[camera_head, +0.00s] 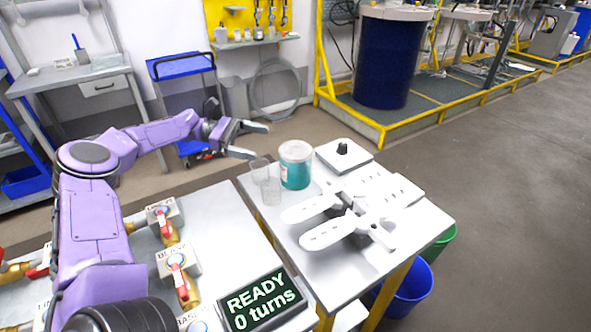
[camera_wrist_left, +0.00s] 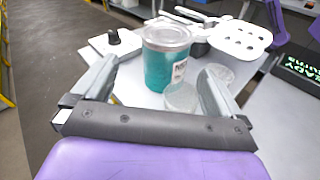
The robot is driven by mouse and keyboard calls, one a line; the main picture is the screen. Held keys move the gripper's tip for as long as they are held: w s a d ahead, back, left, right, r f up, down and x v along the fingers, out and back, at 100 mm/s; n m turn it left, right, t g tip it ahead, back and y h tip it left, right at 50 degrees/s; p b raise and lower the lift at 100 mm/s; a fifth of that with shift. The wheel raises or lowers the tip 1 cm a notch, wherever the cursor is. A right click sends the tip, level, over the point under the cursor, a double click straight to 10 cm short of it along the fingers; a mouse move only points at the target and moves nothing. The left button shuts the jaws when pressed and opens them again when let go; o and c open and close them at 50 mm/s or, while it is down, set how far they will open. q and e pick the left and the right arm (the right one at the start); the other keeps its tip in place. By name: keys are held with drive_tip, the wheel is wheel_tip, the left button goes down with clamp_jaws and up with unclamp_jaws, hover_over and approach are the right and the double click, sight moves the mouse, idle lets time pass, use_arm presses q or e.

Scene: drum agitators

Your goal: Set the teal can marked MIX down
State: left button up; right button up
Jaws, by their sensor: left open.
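The teal can (camera_head: 295,170) with a pale lid stands upright on the grey table (camera_head: 330,285), near its far left part. In the left wrist view the can (camera_wrist_left: 163,68) shows ahead of the finger gap, with a white label partly visible on its side. My left gripper (camera_head: 254,141) is open and empty. In the head view it is left of and beyond the can, apart from it. In the left wrist view its two fingers (camera_wrist_left: 158,85) are spread wide. My right gripper is not in view.
Two clear cups (camera_head: 271,190) stand left of the can, close to it. A white plate with a black knob (camera_head: 342,149) is behind right. White paddle-like pieces (camera_head: 328,234) lie in front. Valves (camera_head: 176,262) and a READY display (camera_head: 256,300) are on the left bench.

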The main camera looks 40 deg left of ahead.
sight(293, 149)
use_arm(q)
drive_tip(key=shift+n+g, duration=0.3)
drive_tip(key=shift+n, duration=0.4)
drive_tip(key=b+x, duration=0.1)
drive_tip(key=x, duration=0.2)
drive_tip(key=b+x, duration=0.1)
drive_tip(key=x, duration=0.2)
drive_tip(key=b+x, duration=0.2)
drive_tip(key=x, duration=0.2)
drive_tip(key=shift+s+d+r, duration=0.2)
drive_tip(key=shift+s+r, duration=0.1)
drive_tip(key=shift+r, duration=0.05)
drive_tip(key=shift+w+d+r, duration=0.1)
drive_tip(key=shift+d, duration=0.15)
drive_tip(key=shift+w+r, duration=0.1)
drive_tip(key=c, duration=1.4)
drive_tip(key=shift+c, duration=1.4)
drive_tip(key=shift+r, duration=0.2)
